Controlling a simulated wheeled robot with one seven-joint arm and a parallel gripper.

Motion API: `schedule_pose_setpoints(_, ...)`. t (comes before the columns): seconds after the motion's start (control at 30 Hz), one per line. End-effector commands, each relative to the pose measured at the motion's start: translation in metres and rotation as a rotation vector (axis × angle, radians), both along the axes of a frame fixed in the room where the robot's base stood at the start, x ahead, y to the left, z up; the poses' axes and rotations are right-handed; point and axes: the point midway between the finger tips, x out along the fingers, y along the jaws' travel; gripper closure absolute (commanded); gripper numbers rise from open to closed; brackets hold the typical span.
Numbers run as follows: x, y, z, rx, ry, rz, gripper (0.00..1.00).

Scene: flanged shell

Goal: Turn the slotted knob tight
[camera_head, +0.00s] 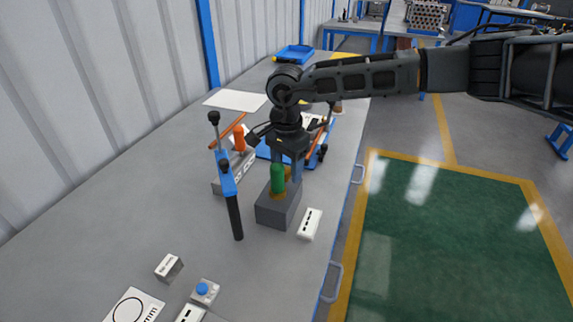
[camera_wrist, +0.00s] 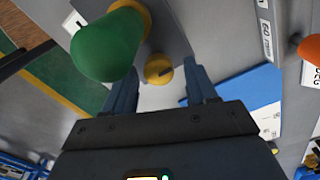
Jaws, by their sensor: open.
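The slotted knob (camera_wrist: 158,70) is a small brass-yellow disc with a dark slot, seen in the wrist view on a grey block. A green rounded handle (camera_wrist: 102,48) with a brass collar stands beside it. In the head view the green handle (camera_head: 278,178) rises from the dark grey block (camera_head: 272,211); my gripper mostly hides the knob there. My gripper (camera_wrist: 160,80) is open, its two blue fingers either side of the knob in the picture. I cannot tell whether they touch it. In the head view my gripper (camera_head: 297,170) points down just behind the green handle.
A blue clamp-like tool with a black handle (camera_head: 235,216) stands left of the block, near an orange-topped part (camera_head: 239,138). A white labelled piece (camera_head: 310,224) lies to the right. A blue-buttoned box (camera_head: 204,291) is in front. The bench is clear at the left.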

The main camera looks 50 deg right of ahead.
Motion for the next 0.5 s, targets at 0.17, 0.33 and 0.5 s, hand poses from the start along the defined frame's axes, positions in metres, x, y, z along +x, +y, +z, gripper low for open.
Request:
schedule_pose_setpoints(0.17,0.0000,0.0003,-0.0012,0.000,0.000,0.000,0.43)
schedule_pose_setpoints(0.33,0.0000,0.0002,-0.0010,0.000,0.000,0.000,0.53)
schedule_pose_setpoints(0.5,0.0000,0.0003,-0.0009,0.000,0.000,0.000,0.69)
